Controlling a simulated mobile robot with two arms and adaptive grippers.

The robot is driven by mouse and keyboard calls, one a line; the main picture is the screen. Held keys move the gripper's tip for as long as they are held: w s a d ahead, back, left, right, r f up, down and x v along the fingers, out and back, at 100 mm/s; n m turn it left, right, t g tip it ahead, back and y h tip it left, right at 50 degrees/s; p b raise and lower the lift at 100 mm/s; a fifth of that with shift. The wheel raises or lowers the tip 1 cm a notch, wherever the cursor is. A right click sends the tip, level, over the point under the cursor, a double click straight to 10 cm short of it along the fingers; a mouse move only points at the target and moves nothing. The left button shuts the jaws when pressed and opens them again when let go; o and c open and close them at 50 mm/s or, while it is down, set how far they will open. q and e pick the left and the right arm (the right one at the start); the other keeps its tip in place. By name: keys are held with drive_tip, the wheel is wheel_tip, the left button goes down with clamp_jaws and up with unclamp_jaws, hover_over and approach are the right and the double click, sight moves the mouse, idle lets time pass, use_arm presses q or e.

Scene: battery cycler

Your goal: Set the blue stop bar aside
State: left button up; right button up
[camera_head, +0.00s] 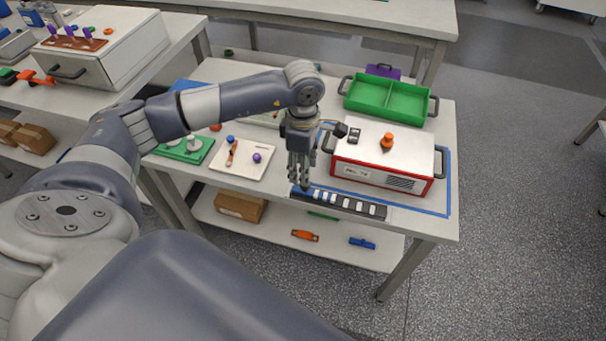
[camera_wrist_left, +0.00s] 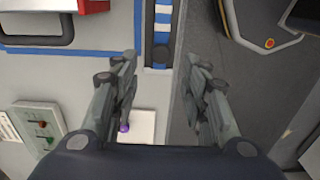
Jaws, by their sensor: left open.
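A dark channel rack (camera_head: 340,203) with several white blocks lies along the table's front edge. A small blue piece, which looks like the blue stop bar (camera_wrist_left: 162,56), sits at the rack's near end in the left wrist view. In the head view that end is mostly hidden by my left gripper (camera_head: 302,182), which points down over it. In the left wrist view my left gripper (camera_wrist_left: 161,65) is open and empty. Its fingers are on either side of the blue piece; I cannot tell the height gap. My right gripper is not in view.
A white and red cycler box (camera_head: 385,158) with an orange knob stands right behind the rack, inside blue tape. A green two-part tray (camera_head: 388,97) is behind it. A white board (camera_head: 243,162) with small parts lies left. A lower shelf (camera_head: 275,227) holds loose items.

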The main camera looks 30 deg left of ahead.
use_arm(q)
wheel_tip(320, 180, up, 6)
idle(0.6)
